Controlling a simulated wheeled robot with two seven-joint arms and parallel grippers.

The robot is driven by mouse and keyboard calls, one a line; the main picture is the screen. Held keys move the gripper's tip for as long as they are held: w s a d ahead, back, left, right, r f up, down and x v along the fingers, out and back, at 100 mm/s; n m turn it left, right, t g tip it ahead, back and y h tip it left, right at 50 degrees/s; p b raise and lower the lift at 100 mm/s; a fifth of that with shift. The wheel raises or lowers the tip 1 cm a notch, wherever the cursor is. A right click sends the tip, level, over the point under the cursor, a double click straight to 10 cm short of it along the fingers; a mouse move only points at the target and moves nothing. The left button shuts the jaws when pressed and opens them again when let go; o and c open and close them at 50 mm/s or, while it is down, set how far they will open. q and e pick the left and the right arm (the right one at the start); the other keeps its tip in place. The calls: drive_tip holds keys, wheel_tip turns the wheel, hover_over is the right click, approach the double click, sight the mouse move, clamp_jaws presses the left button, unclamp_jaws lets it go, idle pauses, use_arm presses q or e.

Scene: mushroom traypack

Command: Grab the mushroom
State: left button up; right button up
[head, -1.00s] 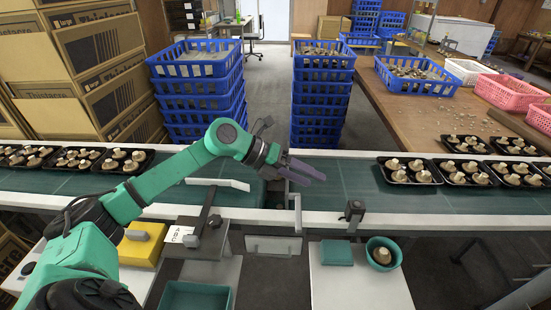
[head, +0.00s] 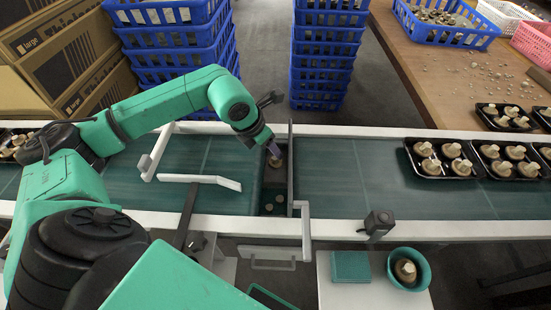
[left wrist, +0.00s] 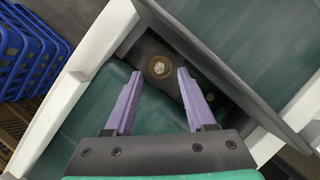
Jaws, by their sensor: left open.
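My left gripper (head: 272,149) is open and points down over the dark gap between the two green conveyor sections. In the left wrist view, its lilac fingers (left wrist: 159,77) are spread, with a brown mushroom with a pale centre (left wrist: 159,67) just beyond and between the tips. The mushroom lies on the dark floor of the gap and seems not to touch the fingers. In the head view, a mushroom (head: 275,161) shows just below the fingers. Small pale round mushrooms (head: 268,207) lie nearer the front of the gap. My right gripper is not in view.
Dark walls (head: 290,170) edge the gap closely. Black trays of mushrooms (head: 410,150) stand on the right belt. A teal bowl (head: 425,262) holding a mushroom stands in front, beside a teal block (head: 351,265). Stacked blue crates (head: 325,75) stand behind the conveyor.

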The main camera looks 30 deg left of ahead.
sight(274, 158)
use_arm(q)
drive_tip(key=x, duration=0.2)
drive_tip(key=p+x, duration=0.1)
drive_tip(key=x, duration=0.2)
drive_tip(key=shift+s+a+f, duration=0.15)
drive_tip(key=shift+f, duration=0.1)
drive_tip(key=c, duration=0.5)
drive_tip(key=shift+c, duration=0.3)
drive_tip(key=shift+r, duration=0.15)
